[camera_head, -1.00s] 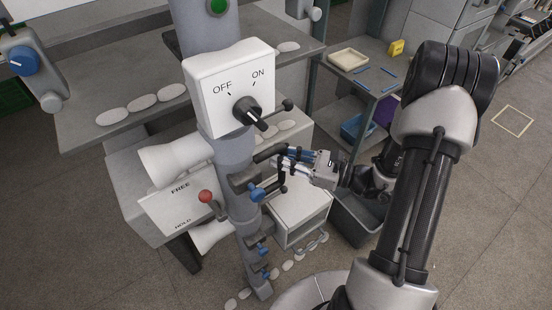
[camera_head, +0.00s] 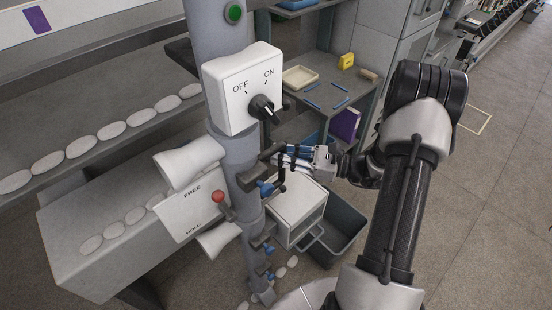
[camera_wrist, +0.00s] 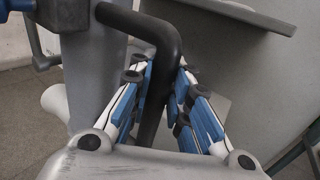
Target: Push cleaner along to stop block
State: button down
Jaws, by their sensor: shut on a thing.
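The cleaner is a tall grey column (camera_head: 240,160) with a white OFF/ON switch box (camera_head: 230,90), white flared nozzles (camera_head: 190,162) and a FREE/HOLD plate (camera_head: 180,215). Its red-knobbed lever (camera_head: 218,196) sits nearer the FREE mark than HOLD. A black bent handle (camera_wrist: 165,45) sticks out from the column. My gripper (camera_head: 284,158) is shut on this handle, to the right of the column; in the wrist view its blue-padded fingers (camera_wrist: 160,95) lie on both sides of the bar. I cannot make out the stop block.
A grey ledge with a row of white ovals (camera_head: 112,130) runs behind the column at left. A grey bin (camera_head: 345,225) stands on the floor below my arm. A shelf unit with a cream tray (camera_head: 300,77) and yellow block (camera_head: 346,61) stands behind. Floor at right is clear.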

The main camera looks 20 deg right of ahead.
jog(key=shift+w+d, duration=0.15)
jog(key=shift+d, duration=0.45)
jog(key=c, duration=1.5)
grip_release()
jog(key=shift+d, duration=0.1)
jog(key=v, duration=1.2)
